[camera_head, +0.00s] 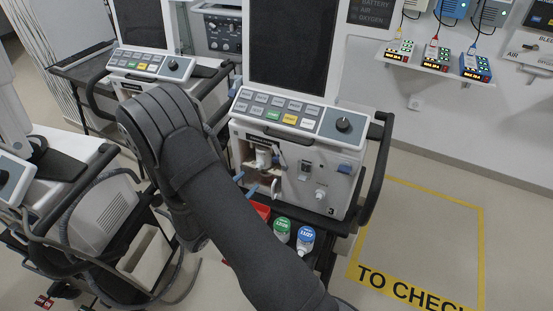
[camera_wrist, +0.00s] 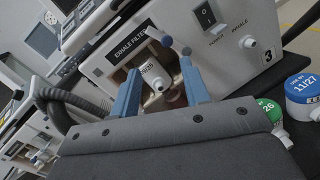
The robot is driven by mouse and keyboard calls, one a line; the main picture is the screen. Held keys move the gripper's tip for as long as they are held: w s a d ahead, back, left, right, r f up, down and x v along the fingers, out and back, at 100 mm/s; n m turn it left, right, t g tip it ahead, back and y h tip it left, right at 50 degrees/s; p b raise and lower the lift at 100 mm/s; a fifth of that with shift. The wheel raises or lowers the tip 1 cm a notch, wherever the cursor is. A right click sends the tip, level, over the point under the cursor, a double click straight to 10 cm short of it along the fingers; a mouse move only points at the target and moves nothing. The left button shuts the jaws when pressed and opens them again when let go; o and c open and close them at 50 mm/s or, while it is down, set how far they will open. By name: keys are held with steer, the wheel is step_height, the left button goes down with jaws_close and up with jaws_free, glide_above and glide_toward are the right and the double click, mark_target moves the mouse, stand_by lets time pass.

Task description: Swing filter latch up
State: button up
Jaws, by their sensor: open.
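The ventilator marked 3 (camera_head: 318,180) faces me. Its recess, labelled EXHALE FILTER in the wrist view, holds a white filter (camera_wrist: 155,76), also visible in the head view (camera_head: 263,157).
Green-capped (camera_head: 281,230) and blue-capped (camera_head: 305,240) bottles stand below the ventilator. A black side handle (camera_head: 378,165) curves along its right. Another ventilator (camera_head: 150,62) stands behind left. The yellow-outlined floor area (camera_head: 425,235) is clear.

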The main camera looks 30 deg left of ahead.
mark_target(275, 161)
steer(key=s+d+f+n+y, duration=0.1)
steer(key=s+d+n+y, duration=0.25)
steer(key=n, duration=0.55)
steer(key=shift+y, duration=0.25)
steer(key=w, duration=1.7)
steer(key=shift+w+a, duration=0.3)
steer(key=shift+w, duration=0.05)
steer(key=shift+c, duration=0.4)
jaws_close()
